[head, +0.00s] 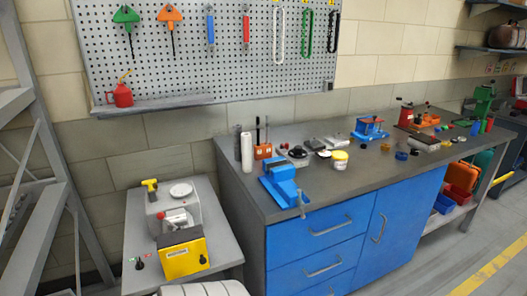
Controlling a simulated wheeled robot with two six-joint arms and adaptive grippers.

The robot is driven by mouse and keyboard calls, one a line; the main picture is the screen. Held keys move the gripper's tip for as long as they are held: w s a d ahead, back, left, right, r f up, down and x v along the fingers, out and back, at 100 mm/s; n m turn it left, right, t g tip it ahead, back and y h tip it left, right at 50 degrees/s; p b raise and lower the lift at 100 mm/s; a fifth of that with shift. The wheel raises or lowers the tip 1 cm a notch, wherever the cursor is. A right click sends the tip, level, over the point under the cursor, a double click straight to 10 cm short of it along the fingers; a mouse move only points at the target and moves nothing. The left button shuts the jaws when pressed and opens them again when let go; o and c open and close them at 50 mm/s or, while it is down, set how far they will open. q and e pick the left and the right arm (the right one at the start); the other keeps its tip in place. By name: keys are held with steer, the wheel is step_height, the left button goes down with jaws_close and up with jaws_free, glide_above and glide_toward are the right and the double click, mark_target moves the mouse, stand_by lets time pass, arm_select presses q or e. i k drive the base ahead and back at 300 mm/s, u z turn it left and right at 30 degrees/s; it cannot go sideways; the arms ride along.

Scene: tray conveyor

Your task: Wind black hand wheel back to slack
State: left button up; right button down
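I cannot tell for sure which thing is the black hand wheel. A small black knob (138,264) sits on the front left of the low grey table (135,229), between a green mark and a red mark. A dark round part (299,152) lies on the workbench behind the blue vise (282,183). Both are too small to tell how they are turned. Neither gripper shows in the head view, so nothing is seen touching these parts.
A yellow box (184,258) and a grey machine (172,208) stand on the low table. The long workbench (330,192) has blue drawers and holds several tools and jars. A pegboard (180,60) hangs above. Grey floor is clear at the right.

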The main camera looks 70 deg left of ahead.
mark_target(298, 152)
steer(key=k, duration=0.3)
steer(key=u, duration=0.95)
